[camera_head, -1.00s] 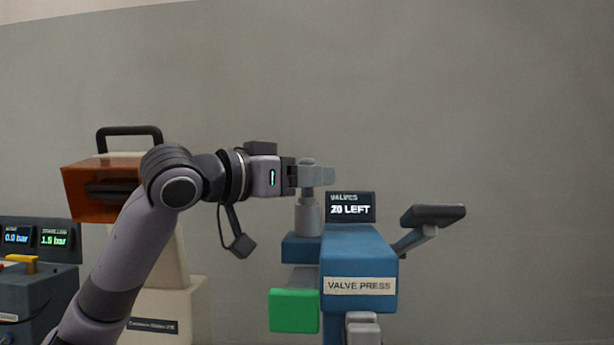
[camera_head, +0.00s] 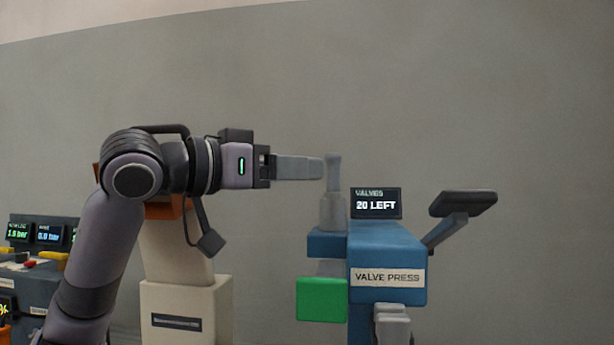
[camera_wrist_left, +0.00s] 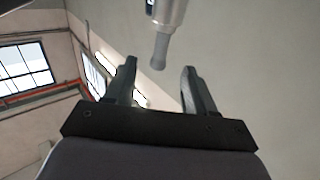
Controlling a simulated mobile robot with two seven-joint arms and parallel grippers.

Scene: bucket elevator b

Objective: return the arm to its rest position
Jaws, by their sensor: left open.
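My left gripper (camera_head: 318,168) reaches in from the left at the height of the valve press's (camera_head: 388,255) grey upright nozzle (camera_head: 333,190). Its fingertips are close to the nozzle's top in the head view; whether they touch cannot be told there. In the left wrist view the two fingers (camera_wrist_left: 158,80) stand apart with nothing between them. A grey cylinder with a narrow tip (camera_wrist_left: 160,48) shows beyond the fingertips. My right gripper is not in view.
The press has a display (camera_head: 376,203) reading 20 LEFT, a green block (camera_head: 321,300) and a dark paddle lever (camera_head: 463,204). A cream machine (camera_head: 186,310) stands behind my arm. A console with pressure displays (camera_head: 40,236) is at far left. Open wall space lies above.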

